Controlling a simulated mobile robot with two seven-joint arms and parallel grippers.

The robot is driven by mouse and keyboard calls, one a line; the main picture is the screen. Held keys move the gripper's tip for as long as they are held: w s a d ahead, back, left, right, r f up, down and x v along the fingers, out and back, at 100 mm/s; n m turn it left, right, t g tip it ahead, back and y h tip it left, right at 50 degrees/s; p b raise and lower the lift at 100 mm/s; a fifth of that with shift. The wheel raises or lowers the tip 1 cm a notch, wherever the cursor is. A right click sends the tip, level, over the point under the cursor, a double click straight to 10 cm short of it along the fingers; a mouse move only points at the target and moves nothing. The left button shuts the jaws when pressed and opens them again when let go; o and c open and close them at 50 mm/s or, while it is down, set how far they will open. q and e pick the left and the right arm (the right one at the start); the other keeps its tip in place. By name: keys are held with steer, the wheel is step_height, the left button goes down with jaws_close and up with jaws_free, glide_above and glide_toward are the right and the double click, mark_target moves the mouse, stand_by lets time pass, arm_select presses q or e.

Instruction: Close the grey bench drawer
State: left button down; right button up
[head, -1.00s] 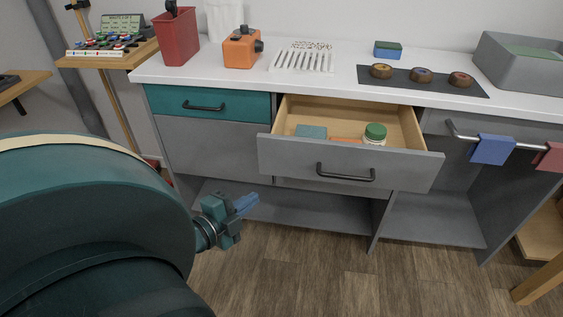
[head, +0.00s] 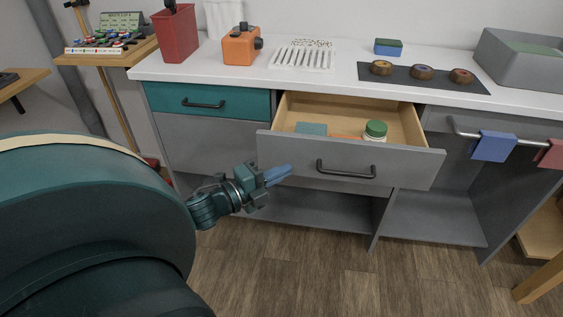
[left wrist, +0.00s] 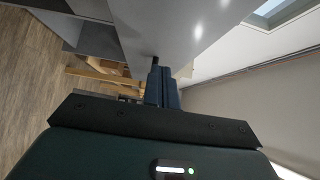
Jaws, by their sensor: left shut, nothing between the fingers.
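The grey bench drawer (head: 300,154) stands pulled out of the bench, with a black bar handle (head: 346,171) on its front. Inside it lie a teal block (head: 311,129), a jar with a green lid (head: 375,131) and something orange, partly hidden by the drawer front. My left gripper (head: 284,174) is shut and empty. In the head view its blue fingertips appear just left of the handle, in front of the lower left of the drawer front; I cannot tell whether they touch it. The fingers (left wrist: 162,88) also show in the left wrist view. My right gripper is out of view.
A teal drawer (head: 225,103) left of the grey one is shut. The white worktop (head: 340,75) holds a red bin (head: 174,35), an orange device (head: 241,47) and a grey basin (head: 520,66). Cloths hang from a rail at the right. The floor in front is clear.

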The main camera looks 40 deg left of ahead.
mark_target(295, 157)
arm_select(q)
steer(key=shift+w+a, duration=0.5)
steer(key=shift+w, duration=0.2)
steer(key=shift+w+a, duration=0.45)
steer(key=shift+w, duration=0.2)
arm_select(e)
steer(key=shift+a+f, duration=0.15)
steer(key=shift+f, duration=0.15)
